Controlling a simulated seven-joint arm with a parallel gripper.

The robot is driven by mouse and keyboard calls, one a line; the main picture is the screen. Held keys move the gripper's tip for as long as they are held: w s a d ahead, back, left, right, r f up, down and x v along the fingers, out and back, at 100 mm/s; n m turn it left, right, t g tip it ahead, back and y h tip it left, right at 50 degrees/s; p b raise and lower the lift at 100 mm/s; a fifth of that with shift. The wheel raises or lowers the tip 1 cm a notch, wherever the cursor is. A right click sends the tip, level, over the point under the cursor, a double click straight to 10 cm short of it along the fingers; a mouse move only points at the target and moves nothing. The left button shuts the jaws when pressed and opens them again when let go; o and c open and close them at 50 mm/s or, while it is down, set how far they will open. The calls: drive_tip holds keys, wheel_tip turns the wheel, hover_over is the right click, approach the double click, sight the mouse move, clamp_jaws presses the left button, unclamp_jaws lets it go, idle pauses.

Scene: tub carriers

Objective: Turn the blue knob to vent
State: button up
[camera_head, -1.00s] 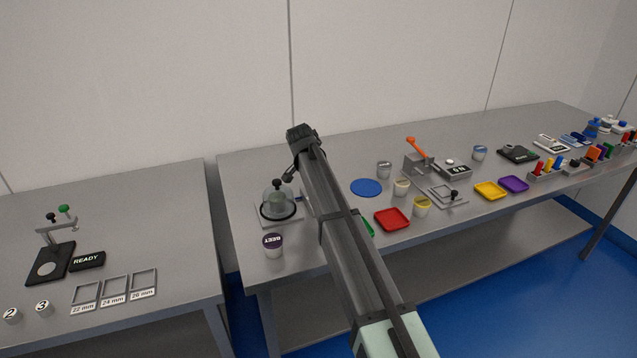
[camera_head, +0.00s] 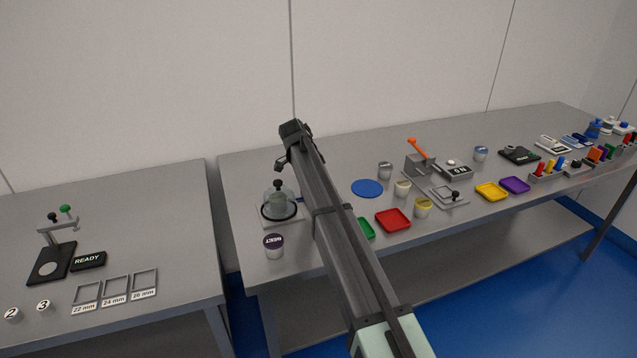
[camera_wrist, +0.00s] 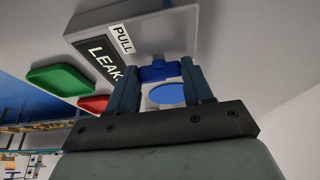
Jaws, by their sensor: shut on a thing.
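The blue knob (camera_wrist: 159,71) shows in the wrist view at the edge of a grey box (camera_wrist: 165,35) with a "PULL" label and a dark "LEAK" display. My gripper (camera_wrist: 162,76) has a dark finger on each side of the knob and is shut on it. No vent marking is readable, so I cannot tell the knob's setting. In the head view the end of my arm is above and behind a clear bell jar (camera_head: 278,203) on a pale base; the arm hides much of the area right of the jar.
A cup with a dark purple lid (camera_head: 274,246) stands in front of the jar. A blue disc (camera_head: 367,188), a red tray (camera_head: 393,220) and a partly hidden green tray (camera_head: 366,229) lie right of my arm. Cups and small devices fill the bench further right.

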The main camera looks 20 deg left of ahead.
idle(0.3)
drive_tip(key=o, duration=1)
drive_tip(key=shift+o, duration=0.2)
drive_tip(key=v, duration=1.3)
drive_tip(key=shift+r, duration=0.4)
